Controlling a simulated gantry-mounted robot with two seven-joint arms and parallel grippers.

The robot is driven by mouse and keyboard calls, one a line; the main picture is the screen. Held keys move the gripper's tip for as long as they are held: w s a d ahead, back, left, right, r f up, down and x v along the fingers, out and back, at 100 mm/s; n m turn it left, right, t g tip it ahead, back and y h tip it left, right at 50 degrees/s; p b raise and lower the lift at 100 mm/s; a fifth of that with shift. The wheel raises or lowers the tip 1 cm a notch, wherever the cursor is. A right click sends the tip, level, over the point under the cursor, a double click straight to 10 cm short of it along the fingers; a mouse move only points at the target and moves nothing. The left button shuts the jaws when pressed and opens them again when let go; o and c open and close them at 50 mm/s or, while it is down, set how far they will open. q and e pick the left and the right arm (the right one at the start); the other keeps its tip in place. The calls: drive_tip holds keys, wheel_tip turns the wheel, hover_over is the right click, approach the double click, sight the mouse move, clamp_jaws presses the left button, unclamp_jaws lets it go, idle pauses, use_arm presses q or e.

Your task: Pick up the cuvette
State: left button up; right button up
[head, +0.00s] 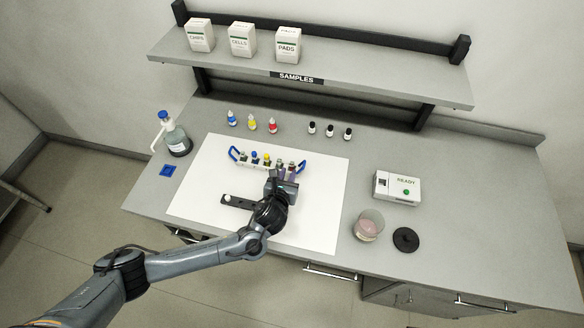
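A rack with blue handles (234,154) stands on the white mat (200,180). I cannot tell for sure which small item is the cuvette. My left gripper (285,178) is at the right end of the rack, pointing down and away from me, and hides part of that end. Its fingertips are too small and covered to show whether they are open or hold something. My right gripper is not in view.
A dark strip with a white round piece (227,198) lies left of my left wrist. A shelf (350,77) overhangs the back.

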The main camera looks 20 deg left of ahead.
sight(291, 165)
use_arm(q)
drive_tip(key=shift+x, duration=2.8)
drive_tip(key=shift+a+f, duration=0.1)
drive_tip(key=shift+c, duration=0.3)
clamp_jaws()
